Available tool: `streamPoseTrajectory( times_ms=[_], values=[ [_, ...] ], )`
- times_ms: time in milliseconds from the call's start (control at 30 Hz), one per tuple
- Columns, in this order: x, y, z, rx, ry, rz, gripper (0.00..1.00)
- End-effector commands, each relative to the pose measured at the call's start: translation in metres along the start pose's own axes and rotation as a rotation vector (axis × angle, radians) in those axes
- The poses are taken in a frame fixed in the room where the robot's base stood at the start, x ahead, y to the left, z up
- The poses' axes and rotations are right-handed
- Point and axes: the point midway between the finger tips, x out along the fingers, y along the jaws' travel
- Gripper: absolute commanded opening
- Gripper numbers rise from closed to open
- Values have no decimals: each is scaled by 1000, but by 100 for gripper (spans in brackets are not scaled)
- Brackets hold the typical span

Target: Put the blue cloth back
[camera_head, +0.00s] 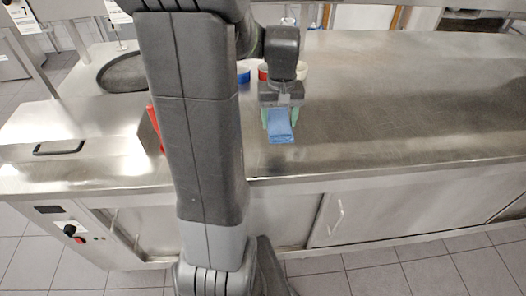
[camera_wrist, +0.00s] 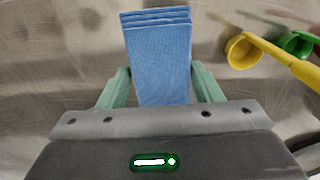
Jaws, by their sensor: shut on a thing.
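The blue cloth (camera_head: 281,130) is a folded, layered pad. My gripper (camera_head: 279,122) is shut on it, with a green finger at each side. In the wrist view the cloth (camera_wrist: 160,55) stands out beyond the fingers of my gripper (camera_wrist: 160,88), its folded layers at the far end. In the head view it appears over the steel counter, near the front edge. I cannot tell whether it touches the counter.
The steel counter (camera_head: 400,100) is largely clear on the right. Blue (camera_head: 243,72), red (camera_head: 263,72) and cream (camera_head: 301,71) round items stand behind my gripper. Yellow (camera_wrist: 243,50) and green (camera_wrist: 295,43) ladle-like tools are at right in the wrist view.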

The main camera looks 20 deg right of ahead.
Motion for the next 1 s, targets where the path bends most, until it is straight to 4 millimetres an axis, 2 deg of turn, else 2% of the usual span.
streamPoseTrajectory(
  times_ms=[200,600,733,1000],
  values=[
    [40,0,1,1,-6,-1,38],
    [87,0,1,1,-4,-1,38],
    [95,0,0,1,-1,0,38],
    [96,0,0,1,0,0,38]
  ],
)
